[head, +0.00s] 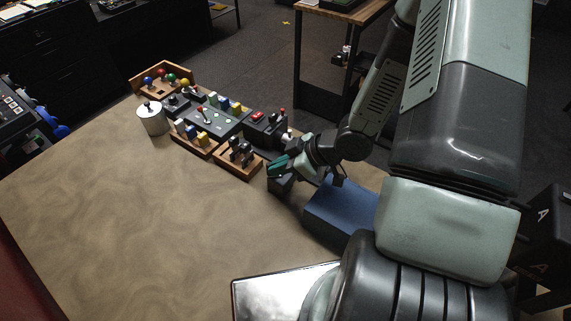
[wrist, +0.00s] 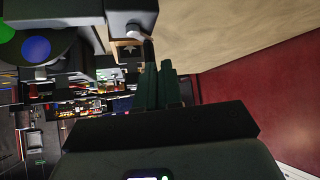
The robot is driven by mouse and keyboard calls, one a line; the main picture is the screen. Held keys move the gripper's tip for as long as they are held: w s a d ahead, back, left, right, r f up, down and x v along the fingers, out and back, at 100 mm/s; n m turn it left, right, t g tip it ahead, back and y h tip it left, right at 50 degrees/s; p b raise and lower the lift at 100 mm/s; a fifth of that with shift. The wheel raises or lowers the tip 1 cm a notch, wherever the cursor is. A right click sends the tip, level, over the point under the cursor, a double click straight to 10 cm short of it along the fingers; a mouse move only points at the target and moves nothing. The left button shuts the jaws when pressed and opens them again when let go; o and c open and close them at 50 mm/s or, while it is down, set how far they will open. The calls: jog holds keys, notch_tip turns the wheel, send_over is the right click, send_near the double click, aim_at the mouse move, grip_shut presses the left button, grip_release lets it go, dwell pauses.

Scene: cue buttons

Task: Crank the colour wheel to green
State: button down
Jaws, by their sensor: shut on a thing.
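My gripper (head: 279,168) is at the right end of the row of devices in the head view, with its teal fingers close together. In the wrist view its dark green fingers (wrist: 158,84) are shut on a thin dark piece, which looks like the crank handle (wrist: 148,50). The colour wheel (wrist: 62,42) shows in part at the upper left of the wrist view, as a dark disc with a green spot and a blue spot. A dark bar crosses in front of the wheel, so its pointer and other colours are hidden. In the head view I cannot make out the wheel's face.
A blue box (head: 343,205) stands right of my gripper. Wooden trays and dark panels with coloured buttons and levers (head: 217,120) lie to the left, beside a white cylinder (head: 152,118). A shiny tray (head: 262,290) is near the front. The middle of the table (head: 130,215) is clear.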

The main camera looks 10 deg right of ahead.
jog(key=shift+s+a, duration=0.1)
jog(key=shift+a, duration=0.55)
jog(key=shift+w, duration=0.4)
dwell(0.7)
dwell(1.8)
jog(key=shift+w+d, duration=0.3)
jog(key=shift+d, duration=0.45)
